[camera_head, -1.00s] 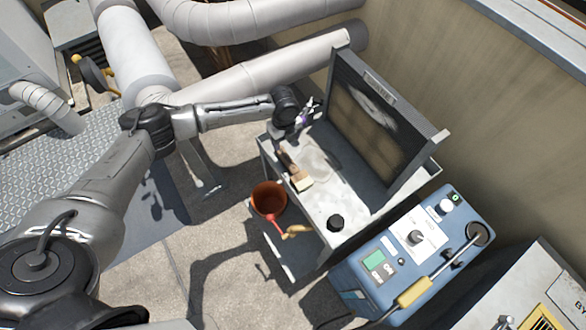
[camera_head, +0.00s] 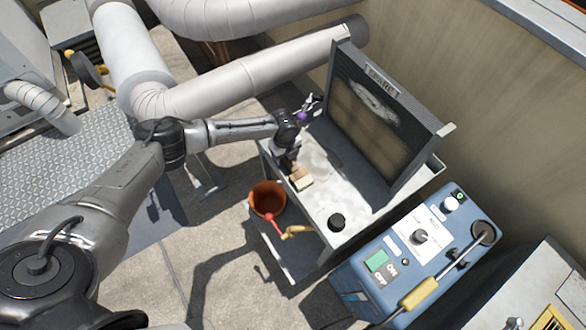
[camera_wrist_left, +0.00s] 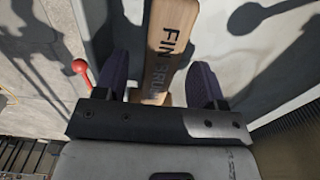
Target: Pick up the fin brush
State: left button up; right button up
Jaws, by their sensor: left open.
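In the left wrist view the wooden handle (camera_wrist_left: 171,45) bears dark "FIN BRUSH" lettering, partly covered by the gripper body. The handle runs between the two dark fingers of the open left gripper (camera_wrist_left: 158,76), with a gap visible on either side. I cannot tell how far the fingertips are above the cart top. My right gripper is not in view.
A blue machine (camera_head: 425,250) stands at the right.

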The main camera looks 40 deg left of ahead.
pick_arm(q)
jog(key=shift+f, duration=0.7)
jog(key=shift+c, duration=0.7)
jog(key=c, duration=0.9)
jog(key=shift+r, duration=0.1)
